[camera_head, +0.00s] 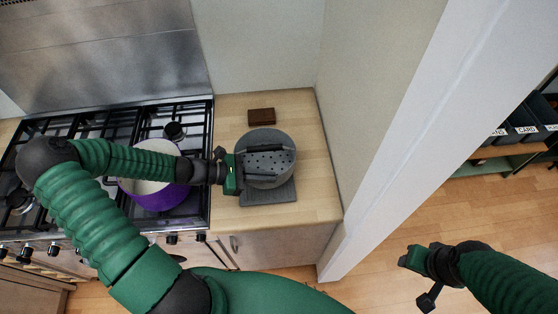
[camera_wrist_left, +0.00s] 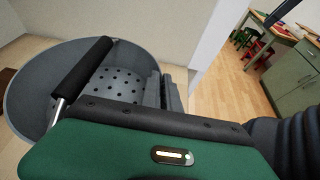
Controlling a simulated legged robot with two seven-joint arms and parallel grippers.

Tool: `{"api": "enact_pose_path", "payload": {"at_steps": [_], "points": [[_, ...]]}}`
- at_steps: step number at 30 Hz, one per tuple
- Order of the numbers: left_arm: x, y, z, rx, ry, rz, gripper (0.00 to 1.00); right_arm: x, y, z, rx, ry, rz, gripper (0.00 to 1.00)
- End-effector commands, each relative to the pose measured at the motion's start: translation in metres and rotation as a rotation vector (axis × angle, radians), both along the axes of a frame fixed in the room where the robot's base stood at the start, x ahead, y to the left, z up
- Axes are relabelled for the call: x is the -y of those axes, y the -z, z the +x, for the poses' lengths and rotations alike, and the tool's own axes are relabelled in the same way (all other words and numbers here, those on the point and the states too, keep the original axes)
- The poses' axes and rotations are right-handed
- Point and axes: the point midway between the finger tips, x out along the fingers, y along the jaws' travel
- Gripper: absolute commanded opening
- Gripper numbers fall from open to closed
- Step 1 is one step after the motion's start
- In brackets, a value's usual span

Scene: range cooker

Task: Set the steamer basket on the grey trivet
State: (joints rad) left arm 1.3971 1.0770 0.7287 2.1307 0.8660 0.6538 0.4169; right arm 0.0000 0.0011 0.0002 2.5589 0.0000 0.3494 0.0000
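The steamer basket (camera_head: 279,140) is a round grey bowl with a perforated base and a black handle grip on metal ends. It also shows in the left wrist view (camera_wrist_left: 30,85). It looks upright over the back part of the grey trivet (camera_head: 270,196), a flat square on the wooden counter; I cannot tell if it rests on it. My left gripper (camera_head: 268,178) reaches in from the left over the basket. Its fingers look close together, beside the handle grip; whether they hold anything is unclear. My right gripper (camera_head: 409,258) is away at the lower right, apparently empty.
A purple pot (camera_head: 154,201) stands on the black cooker grates at the left, under my left arm. A brown block (camera_head: 261,116) lies behind the basket. A wall and white pillar (camera_head: 395,150) bound the counter on the right. Labelled bins stand farther right.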

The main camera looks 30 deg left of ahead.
Motion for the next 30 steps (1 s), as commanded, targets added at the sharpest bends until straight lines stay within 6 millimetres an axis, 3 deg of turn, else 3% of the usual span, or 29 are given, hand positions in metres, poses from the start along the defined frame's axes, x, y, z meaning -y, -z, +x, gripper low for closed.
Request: {"api": "enact_pose_path", "payload": {"at_steps": [13, 22, 30], "points": [[0.016, 0.046, 0.003, -0.003, 0.004, 0.014, 0.0, 0.0, 0.054, -0.002, -0.001, 0.001, 0.0, 0.44], [0.004, 0.059, 0.001, -0.001, 0.001, 0.002, 0.0, 0.0, 0.054, -0.002, 0.0, 0.0, 0.0, 0.44], [0.009, 0.058, 0.002, -0.001, 0.002, 0.006, 0.0, 0.0, 0.054, -0.002, 0.0, 0.0, 0.0, 0.44]]}}
